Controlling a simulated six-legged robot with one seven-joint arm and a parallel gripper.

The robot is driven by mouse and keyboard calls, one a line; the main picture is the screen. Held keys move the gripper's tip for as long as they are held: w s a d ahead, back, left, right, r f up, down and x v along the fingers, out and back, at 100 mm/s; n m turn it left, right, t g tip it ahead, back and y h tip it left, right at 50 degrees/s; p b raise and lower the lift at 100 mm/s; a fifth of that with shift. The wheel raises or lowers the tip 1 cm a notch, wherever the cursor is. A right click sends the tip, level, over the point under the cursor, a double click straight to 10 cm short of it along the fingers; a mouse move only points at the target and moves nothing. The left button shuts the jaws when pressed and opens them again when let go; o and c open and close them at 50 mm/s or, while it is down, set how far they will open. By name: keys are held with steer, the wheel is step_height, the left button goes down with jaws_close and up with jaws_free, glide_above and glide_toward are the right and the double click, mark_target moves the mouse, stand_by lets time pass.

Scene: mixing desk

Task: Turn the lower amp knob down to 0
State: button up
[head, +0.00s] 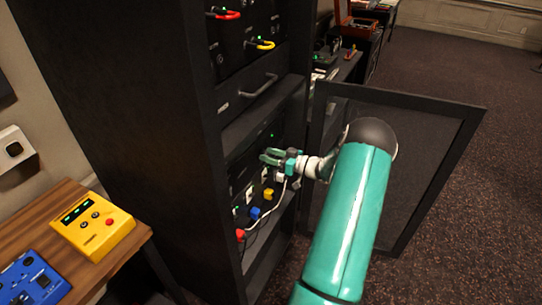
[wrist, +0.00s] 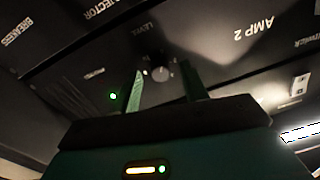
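The amp knob (wrist: 158,66) is a small dark round knob on a black panel, beside the words LEVEL and AMP 2 in the wrist view. A light mark shows near its rim, but its exact setting is too small to read. My gripper (wrist: 162,70) is open, with one finger on each side of the knob. I cannot tell whether either finger touches it. In the head view my gripper (head: 268,157) reaches into the lower rack bay, and the knob is hidden there.
A mesh rack door (head: 430,150) stands open to the right of my arm. Below my gripper are several coloured plugs, including a blue one (head: 255,212), and a white cable. A drawer handle (head: 260,86) sits above. A yellow box (head: 92,225) lies on the wooden desk at left.

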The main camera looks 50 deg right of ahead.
steer(key=v, duration=1.4)
